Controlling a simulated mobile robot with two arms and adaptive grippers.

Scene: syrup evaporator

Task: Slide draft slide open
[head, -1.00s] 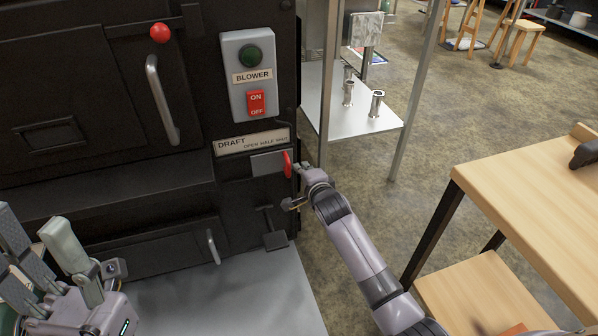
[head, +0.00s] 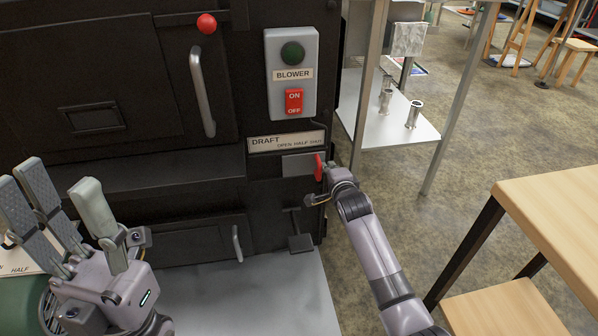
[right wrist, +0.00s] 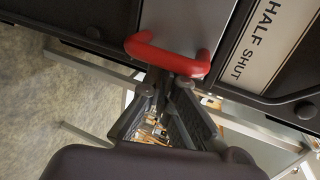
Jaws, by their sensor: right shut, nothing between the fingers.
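The draft slide is a grey plate (head: 300,165) with a red handle (head: 319,168), under the DRAFT label (head: 287,141) on the dark evaporator front. The plate's handle end is near the SHUT end of the label. In the right wrist view the handle is a red U-shaped bar (right wrist: 165,58). My right gripper (right wrist: 166,82) is shut and empty, with its tips at or just below the bar; I cannot tell whether they touch it. In the head view its fingers are mostly hidden beside the handle. My left gripper (head: 68,215) is at lower left, fingers spread, empty.
A blower switch box (head: 291,73) is above the label. A red-knobbed lever (head: 207,24) and door handle (head: 202,92) are left of it. A metal shelf (head: 392,125) with steel cylinders stands behind my right arm. A wooden table (head: 560,200) is at right.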

